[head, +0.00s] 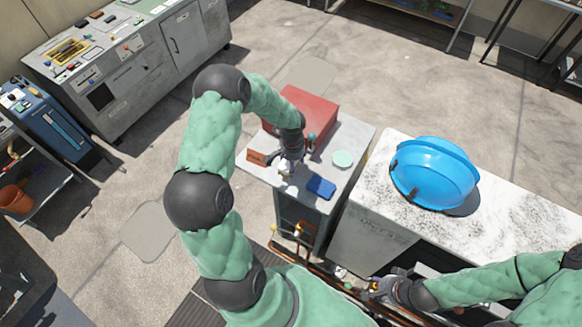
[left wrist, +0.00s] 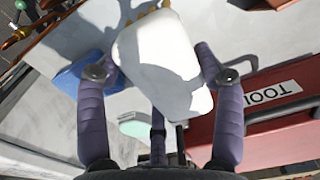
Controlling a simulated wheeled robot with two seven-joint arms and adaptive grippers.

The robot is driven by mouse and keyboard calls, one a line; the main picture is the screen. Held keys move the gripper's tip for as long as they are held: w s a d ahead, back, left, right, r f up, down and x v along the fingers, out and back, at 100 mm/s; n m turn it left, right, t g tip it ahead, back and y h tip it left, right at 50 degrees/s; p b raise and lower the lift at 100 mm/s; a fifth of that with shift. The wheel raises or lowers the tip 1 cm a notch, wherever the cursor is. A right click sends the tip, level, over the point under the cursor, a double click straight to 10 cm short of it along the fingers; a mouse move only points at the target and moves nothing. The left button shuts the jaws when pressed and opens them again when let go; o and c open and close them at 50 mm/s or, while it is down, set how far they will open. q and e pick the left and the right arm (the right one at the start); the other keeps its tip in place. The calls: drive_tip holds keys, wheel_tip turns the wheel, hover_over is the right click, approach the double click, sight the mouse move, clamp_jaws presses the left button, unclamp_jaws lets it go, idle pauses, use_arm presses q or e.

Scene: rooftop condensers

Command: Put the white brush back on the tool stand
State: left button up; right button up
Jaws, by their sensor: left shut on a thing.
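The white brush (left wrist: 165,65) shows as a pale rounded block between the two fingers of my left gripper (left wrist: 160,80) in the left wrist view. In the head view my left gripper (head: 287,164) is over the grey-topped stand (head: 352,132), which looks like the tool stand. A little of the white brush (head: 286,169) shows below the fingers there; I cannot tell whether it touches the top. My right gripper (head: 378,288) is low, in front of the white counter, and its fingers are too small to read.
The stand bears a red toolbox (head: 304,112), a blue block (head: 321,187), a mint disc (head: 343,159) and a brown-red block (head: 257,157). A blue hard hat (head: 434,172) lies on the white speckled counter (head: 375,190) at right. Floor left of the stand is clear.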

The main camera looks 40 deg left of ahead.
use_arm(q)
drive_tip(key=shift+a+f, duration=0.25)
drive_tip(key=shift+f, duration=0.3)
wheel_tip(320, 180, down, 3)
drive_tip(key=shift+w+r, duration=0.1)
drive_tip(key=shift+r, duration=0.15)
drive_tip(key=o, duration=1.2)
drive_tip(key=shift+o, duration=0.2)
wheel_tip(320, 180, up, 12)
